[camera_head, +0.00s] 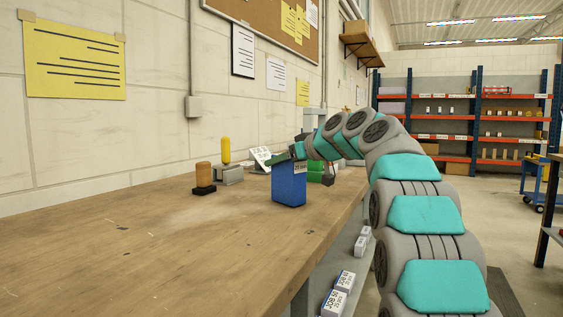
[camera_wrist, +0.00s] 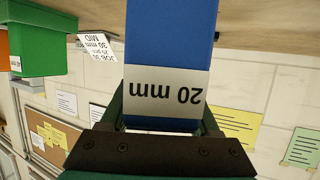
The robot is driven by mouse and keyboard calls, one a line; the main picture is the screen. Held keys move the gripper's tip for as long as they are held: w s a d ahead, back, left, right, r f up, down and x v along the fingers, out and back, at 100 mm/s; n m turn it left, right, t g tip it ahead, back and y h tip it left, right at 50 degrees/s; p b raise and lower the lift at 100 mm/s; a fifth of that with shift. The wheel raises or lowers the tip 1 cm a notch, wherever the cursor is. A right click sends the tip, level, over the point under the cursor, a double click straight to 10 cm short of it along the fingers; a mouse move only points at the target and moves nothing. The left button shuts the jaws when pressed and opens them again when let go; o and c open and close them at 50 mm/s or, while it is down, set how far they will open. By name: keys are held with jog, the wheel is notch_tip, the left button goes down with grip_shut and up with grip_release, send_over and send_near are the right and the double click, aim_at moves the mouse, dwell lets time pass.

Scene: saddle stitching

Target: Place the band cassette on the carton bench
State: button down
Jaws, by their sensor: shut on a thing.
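The blue band cassette (camera_head: 289,187) is upright at the right part of the wooden bench (camera_head: 160,245). My gripper (camera_head: 298,152) is shut on its upper end from above. In the wrist view my gripper (camera_wrist: 164,112) has a dark finger on each side of the blue cassette (camera_wrist: 170,30), whose white label reads "20 mm" upside down. I cannot tell whether the cassette's base touches the bench top. Whether this bench is the carton bench is not shown.
A green box (camera_wrist: 35,45) and a white job card (camera_wrist: 96,45) are near the cassette. A brown-topped stamp (camera_head: 203,178) and a yellow-handled tool (camera_head: 226,155) stand left of it. Small labelled boxes (camera_head: 340,290) sit on a lower shelf. The bench's near left is mostly clear.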

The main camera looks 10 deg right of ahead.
jog(key=shift+f, duration=0.15)
jog(key=shift+c, duration=0.6)
grip_release()
jog(key=b+v, duration=0.1)
jog(key=v, duration=1.1)
